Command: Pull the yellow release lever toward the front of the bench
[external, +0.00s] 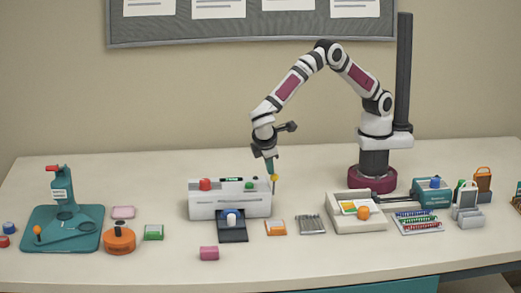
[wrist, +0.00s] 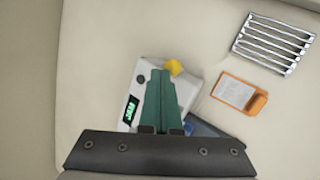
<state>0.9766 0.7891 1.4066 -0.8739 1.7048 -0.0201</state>
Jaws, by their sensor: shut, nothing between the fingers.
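The yellow release lever (external: 274,178) has a yellow knob on a thin stalk at the right end of the white laminator (external: 230,206). In the wrist view the yellow knob (wrist: 174,67) shows just beyond and right of my fingertips. My gripper (external: 270,170) points down, with its teal fingers closed together and empty, at or just above the knob. In the wrist view the gripper (wrist: 160,75) covers part of the laminator (wrist: 148,72). I cannot tell whether the fingers touch the knob.
An orange-framed card (external: 276,228) and a metal rack (external: 312,225) lie to the right, then a cream tray (external: 345,225). A pink block (external: 209,253) is near the front edge.

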